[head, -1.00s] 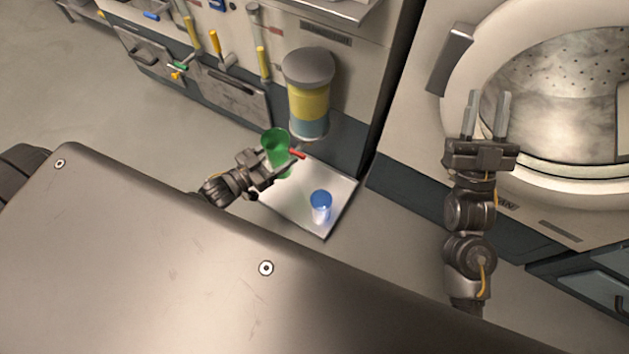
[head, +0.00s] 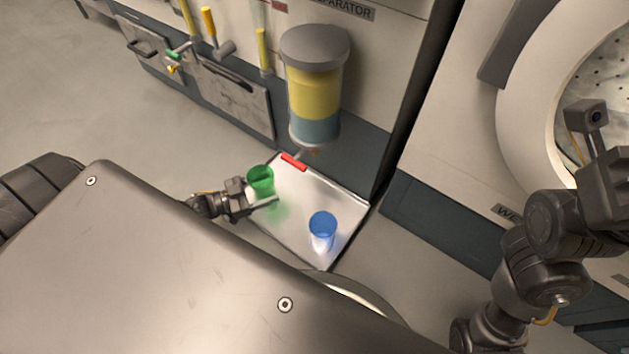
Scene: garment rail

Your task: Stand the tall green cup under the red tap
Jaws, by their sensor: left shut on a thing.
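The tall green cup (head: 261,181) is upright in the head view, over the left part of the metal tray (head: 347,205). My left gripper (head: 258,200) is shut on it from the lower left, with one finger across its near side. A green tint shows on the tray beside the cup; I cannot tell whether its base touches the tray. The red tap (head: 293,161) is at the bottom of the yellow and blue tank, up and right of the cup. The cup is beside the tap, not below it. My right arm is at the right; its fingertips are not visible.
A blue cup (head: 322,231) stands on the tray's near right part. The tank (head: 315,90) hangs on the cabinet front above the tray's back. Yellow-handled valves (head: 209,25) line the cabinet to the left. A round machine door (head: 530,90) is at the right.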

